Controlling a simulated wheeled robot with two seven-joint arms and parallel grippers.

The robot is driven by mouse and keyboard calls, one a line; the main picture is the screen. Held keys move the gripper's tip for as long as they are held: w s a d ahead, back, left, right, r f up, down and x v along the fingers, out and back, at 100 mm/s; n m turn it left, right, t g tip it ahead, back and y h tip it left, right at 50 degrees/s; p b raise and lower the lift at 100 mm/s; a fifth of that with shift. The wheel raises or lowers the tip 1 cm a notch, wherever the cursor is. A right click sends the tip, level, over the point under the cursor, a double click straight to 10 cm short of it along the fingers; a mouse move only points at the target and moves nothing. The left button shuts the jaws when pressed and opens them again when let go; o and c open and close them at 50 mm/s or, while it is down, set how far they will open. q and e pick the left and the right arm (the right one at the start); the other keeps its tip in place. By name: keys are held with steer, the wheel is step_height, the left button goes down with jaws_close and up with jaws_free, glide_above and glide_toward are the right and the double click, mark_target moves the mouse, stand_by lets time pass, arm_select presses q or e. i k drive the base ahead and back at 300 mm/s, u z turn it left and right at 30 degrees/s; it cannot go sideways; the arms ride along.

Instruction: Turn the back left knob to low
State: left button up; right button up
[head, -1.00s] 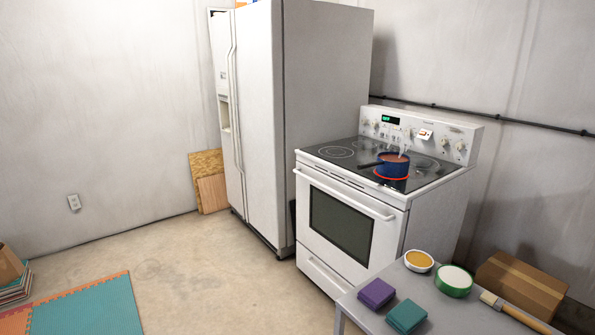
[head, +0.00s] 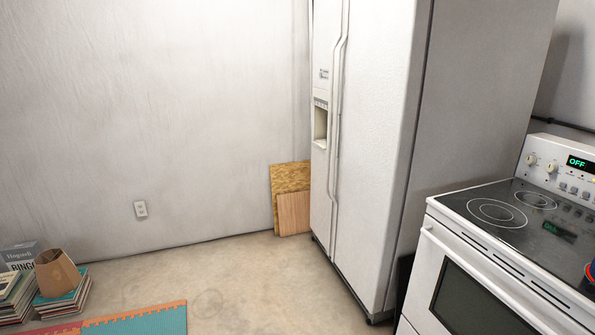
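The white stove (head: 470,270) stands at the right edge of the head view, partly cut off. Its back panel shows two round knobs at its left end, an outer left knob (head: 531,159) and a second knob (head: 551,167) to its right. A display (head: 580,163) beside them reads OFF in green. The black glass cooktop (head: 490,232) shows two ring-marked burners on its left side, and the back one (head: 536,200) is bare. Only a sliver of the blue pot (head: 590,270) shows at the right edge. Neither gripper is in view.
A tall white fridge (head: 380,130) stands left of the stove. Wood boards (head: 290,200) lean on the wall beside it. Book stacks (head: 65,295) and a foam mat (head: 140,320) lie at lower left. The concrete floor (head: 260,275) in front of the fridge is clear.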

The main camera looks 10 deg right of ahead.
mark_target(552, 166)
steer(key=z, duration=0.25)
steer(key=i, duration=1.9)
steer(key=z, duration=1.65)
steer(key=i, duration=1)
steer(key=z, duration=0.85)
